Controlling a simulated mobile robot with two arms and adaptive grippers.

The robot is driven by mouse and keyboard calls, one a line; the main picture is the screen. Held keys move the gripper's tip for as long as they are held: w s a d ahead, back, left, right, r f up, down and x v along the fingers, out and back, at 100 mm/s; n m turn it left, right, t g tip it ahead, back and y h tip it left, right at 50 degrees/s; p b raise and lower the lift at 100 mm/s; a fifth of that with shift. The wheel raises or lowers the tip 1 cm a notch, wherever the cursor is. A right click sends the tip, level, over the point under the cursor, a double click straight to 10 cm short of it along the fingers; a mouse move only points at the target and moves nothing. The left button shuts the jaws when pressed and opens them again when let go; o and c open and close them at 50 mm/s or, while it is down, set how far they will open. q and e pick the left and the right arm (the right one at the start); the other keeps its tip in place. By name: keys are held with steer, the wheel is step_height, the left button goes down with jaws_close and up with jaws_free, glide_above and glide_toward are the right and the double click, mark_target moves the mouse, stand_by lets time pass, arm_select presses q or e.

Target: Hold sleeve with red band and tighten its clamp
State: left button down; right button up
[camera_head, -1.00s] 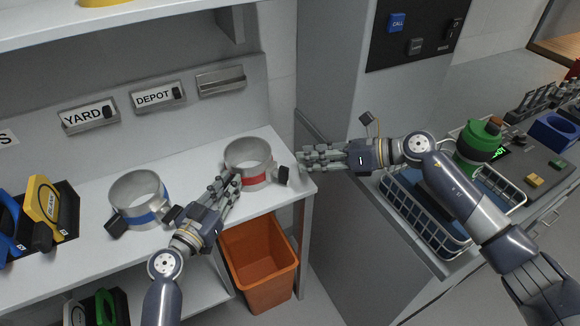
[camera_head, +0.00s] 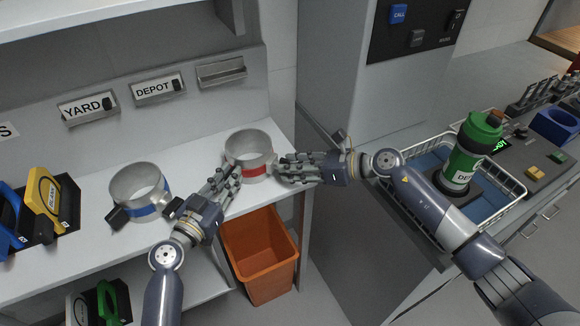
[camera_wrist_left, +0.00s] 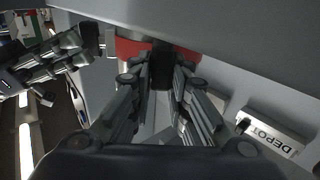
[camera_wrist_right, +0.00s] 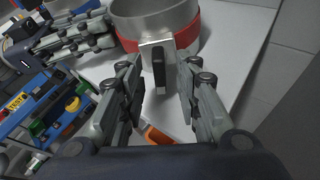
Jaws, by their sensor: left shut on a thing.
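The metal sleeve with the red band (camera_head: 249,143) stands upright on the white shelf. My left gripper (camera_head: 232,176) is at its left front side. In the left wrist view its fingers are closed on a black grip (camera_wrist_left: 161,72) in front of the red band (camera_wrist_left: 130,48). My right gripper (camera_head: 284,168) is at the sleeve's right side. In the right wrist view its fingers are apart, one on each side of the clamp's black lever (camera_wrist_right: 158,66), which sits on a metal plate; I see gaps beside the lever.
A sleeve with a blue band (camera_head: 137,184) stands to the left. An orange bin (camera_head: 262,272) is below the shelf edge. A wire basket (camera_head: 512,188) and a green canister (camera_head: 465,155) are at the right. YARD (camera_head: 88,110) and DEPOT (camera_head: 158,88) holders are on the back wall.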

steer(key=shift+w+a+f, duration=0.25)
steer(key=shift+a, duration=0.3)
jaws_close()
